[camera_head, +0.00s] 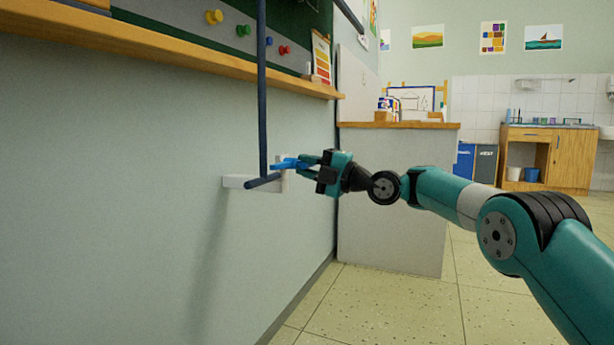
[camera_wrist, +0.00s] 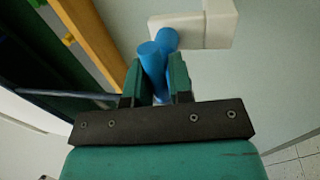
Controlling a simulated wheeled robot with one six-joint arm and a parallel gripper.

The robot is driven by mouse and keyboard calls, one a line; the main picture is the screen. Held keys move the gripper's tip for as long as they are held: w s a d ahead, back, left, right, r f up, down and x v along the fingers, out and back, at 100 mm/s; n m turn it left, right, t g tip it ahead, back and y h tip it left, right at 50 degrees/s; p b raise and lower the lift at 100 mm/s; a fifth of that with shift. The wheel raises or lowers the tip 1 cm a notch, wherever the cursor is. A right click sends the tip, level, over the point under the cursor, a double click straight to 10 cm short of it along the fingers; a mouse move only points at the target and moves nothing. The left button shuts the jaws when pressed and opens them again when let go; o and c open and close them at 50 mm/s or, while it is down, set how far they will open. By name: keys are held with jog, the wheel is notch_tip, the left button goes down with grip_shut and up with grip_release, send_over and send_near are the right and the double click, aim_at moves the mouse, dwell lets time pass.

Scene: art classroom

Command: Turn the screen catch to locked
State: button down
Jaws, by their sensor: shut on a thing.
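The screen catch is a blue lever (camera_head: 285,163) on a white wall bracket (camera_head: 234,182), at the left middle of the head view. A dark blue bar hangs down to the bracket beside it. In the wrist view the blue lever (camera_wrist: 152,59) lies between the two green fingers, with the white bracket (camera_wrist: 208,28) behind it. My gripper (camera_head: 305,163) reaches in from the right and is shut on the blue lever; it also shows in the wrist view (camera_wrist: 155,80). The fingers hide part of the lever. I cannot tell whether the catch is locked.
A wooden ledge (camera_head: 180,53) runs along the wall above the catch. A grey cabinet (camera_head: 390,195) with a wooden top stands behind my gripper. A wooden sink unit (camera_head: 552,155) is at the far right. The tiled floor (camera_head: 370,305) below is clear.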

jog(key=shift+d+r, duration=0.15)
jog(key=shift+r, duration=0.15)
jog(key=c, duration=1.1)
grip_release()
jog(key=shift+f, duration=0.1)
jog(key=shift+f, duration=0.1)
jog(key=b+v, duration=0.2)
jog(key=v, duration=1.5)
jog(key=shift+d, duration=0.15)
jog(key=shift+s, duration=0.1)
